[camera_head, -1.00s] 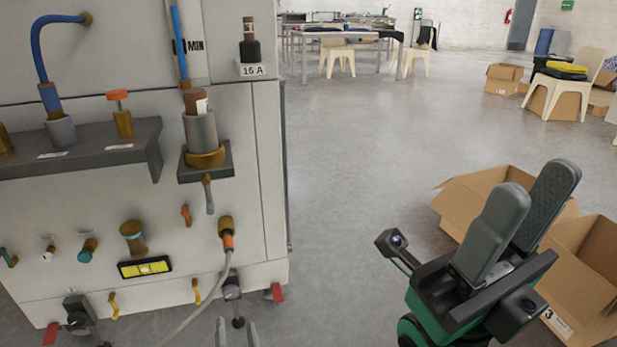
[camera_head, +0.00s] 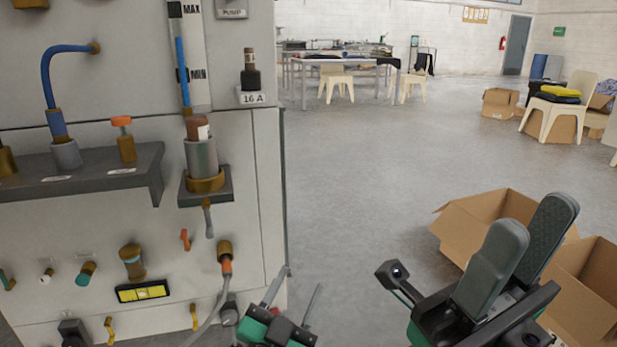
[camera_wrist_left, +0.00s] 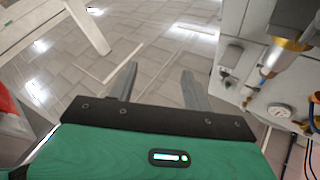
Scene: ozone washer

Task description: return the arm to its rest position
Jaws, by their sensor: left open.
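My left gripper (camera_head: 301,279) is at the bottom of the head view, in front of the washer panel's lower right edge. Its two thin grey fingers are apart with nothing between them. In the left wrist view, the open left fingers (camera_wrist_left: 158,82) point over the tiled floor, with the panel to their right. My right gripper (camera_head: 528,235) is at the lower right of the head view. Its two dark padded fingers point up and stand a little apart, with no object seen between them.
Cardboard boxes (camera_head: 480,215) stand behind my right gripper. The floor (camera_head: 370,160) between is clear. A table and chairs stand far back.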

